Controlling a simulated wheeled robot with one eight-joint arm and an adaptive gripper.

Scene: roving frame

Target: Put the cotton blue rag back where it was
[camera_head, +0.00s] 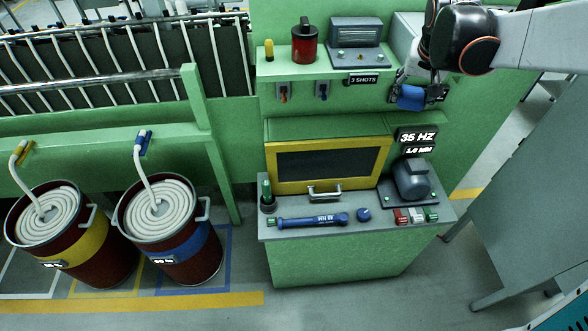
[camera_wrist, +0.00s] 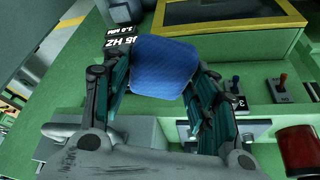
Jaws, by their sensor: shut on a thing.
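The blue rag (camera_head: 409,98) is held by my gripper (camera_head: 421,94) in front of the green panel, near the right end of the upper shelf. In the wrist view the rag (camera_wrist: 163,66) is a bunched blue cloth between the two dark teal fingers of my gripper (camera_wrist: 158,80). My gripper is shut on it, and the fingers hide parts of its sides. The rag appears raised above the workbench (camera_head: 355,225). I cannot tell whether it touches the panel behind it.
The green shelf (camera_head: 280,68) holds a red can (camera_head: 305,44), a yellow item (camera_head: 269,50) and a grey device (camera_head: 355,38). Below are a yellow-framed screen (camera_head: 330,163), a grey motor (camera_head: 412,180) and a blue tool (camera_head: 310,219). A grey cabinet (camera_head: 525,170) stands at the right.

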